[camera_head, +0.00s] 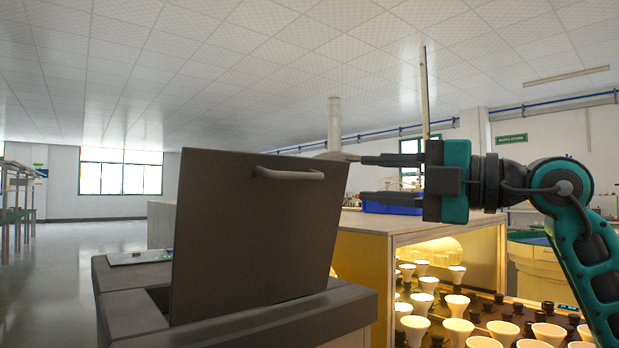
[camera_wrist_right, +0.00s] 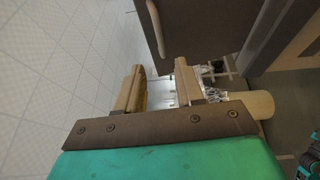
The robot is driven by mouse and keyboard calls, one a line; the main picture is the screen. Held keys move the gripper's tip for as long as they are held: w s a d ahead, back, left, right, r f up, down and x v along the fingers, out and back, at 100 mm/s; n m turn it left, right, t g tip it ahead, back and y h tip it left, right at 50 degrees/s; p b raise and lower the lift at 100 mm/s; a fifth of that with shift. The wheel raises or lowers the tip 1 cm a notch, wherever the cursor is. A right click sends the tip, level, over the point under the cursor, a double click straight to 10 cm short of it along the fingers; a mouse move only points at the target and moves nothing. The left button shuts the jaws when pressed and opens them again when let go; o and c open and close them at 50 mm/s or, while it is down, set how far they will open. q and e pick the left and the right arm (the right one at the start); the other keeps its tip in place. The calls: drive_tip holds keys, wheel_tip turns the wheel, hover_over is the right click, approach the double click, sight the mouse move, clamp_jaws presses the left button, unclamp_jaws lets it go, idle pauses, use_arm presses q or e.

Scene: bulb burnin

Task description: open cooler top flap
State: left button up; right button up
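The cooler (camera_head: 240,322) is a dark grey-brown box at the lower centre-left of the head view. Its top flap (camera_head: 235,225) is raised and stands nearly upright, leaning slightly. A bar handle (camera_head: 290,174) sits near the flap's upper right edge. In the right wrist view the flap (camera_wrist_right: 208,22) and handle (camera_wrist_right: 156,28) lie beyond the fingertips. My right gripper (camera_head: 355,177) is at the flap's upper right corner, fingers apart, pointing left. It looks empty in the right wrist view (camera_wrist_right: 160,85); I cannot tell if a fingertip touches the flap. My left gripper is out of view.
A lit cabinet (camera_head: 392,254) with several bulbs (camera_head: 458,330) stands close to the cooler's right. A blue tray (camera_head: 392,207) lies on its top. A small flat panel (camera_head: 138,257) is on the cooler's left part. Open floor (camera_head: 60,280) lies to the left.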

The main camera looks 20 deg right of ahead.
sight(301, 175)
drive_tip(key=p+x, duration=0.1)
drive_tip(key=x, duration=1)
drive_tip(key=shift+w+a+f, duration=0.1)
drive_tip(key=shift+w+a, duration=0.05)
drive_tip(key=shift+a, duration=0.1)
clamp_jaws()
